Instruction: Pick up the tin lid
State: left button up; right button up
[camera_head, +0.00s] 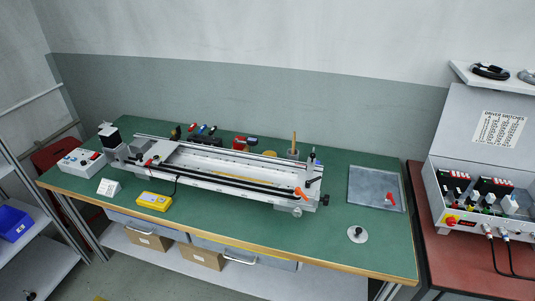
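A small round pale grey disc (351,238) with a dark spot at its middle lies flat on the green bench top, near the front right. It looks like the tin lid, but it is too small to be certain. Nothing touches it, and bare bench surrounds it. Neither of my grippers shows in the head view.
A long gantry rail (220,182) fills the bench's middle. A grey tray (360,200) with a red item lies behind the disc. A yellow box (153,201) sits front left. An electrical case (480,222) stands on the red table at right.

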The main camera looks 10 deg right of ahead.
aim_at(357, 234)
jog(key=z, duration=1.1)
